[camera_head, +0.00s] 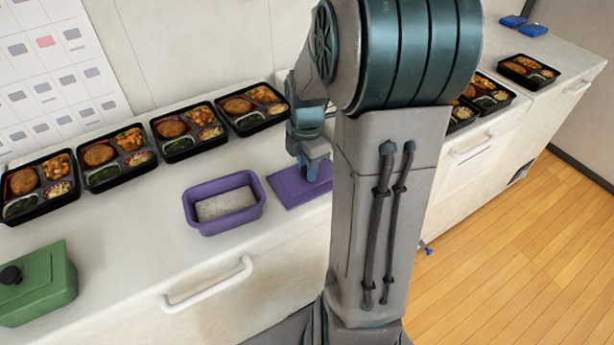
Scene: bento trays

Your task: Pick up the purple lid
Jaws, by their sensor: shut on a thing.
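The purple lid (284,187) is a flat piece on or just above the white counter, right of the purple container. My gripper (312,172) is over the lid's right part and is shut on it. The fingertips are small in this view, and my arm column hides the lid's right end. I cannot tell whether the lid touches the counter. The purple container (247,214) is open, stands upright and holds a grey, grainy filling.
Several black bento trays (122,177) with food line the back of the counter (120,255). A green lidded box (34,284) stands at the front left. More trays (528,71) and blue items (533,30) lie right of my arm. The counter between the green box and the purple container is clear.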

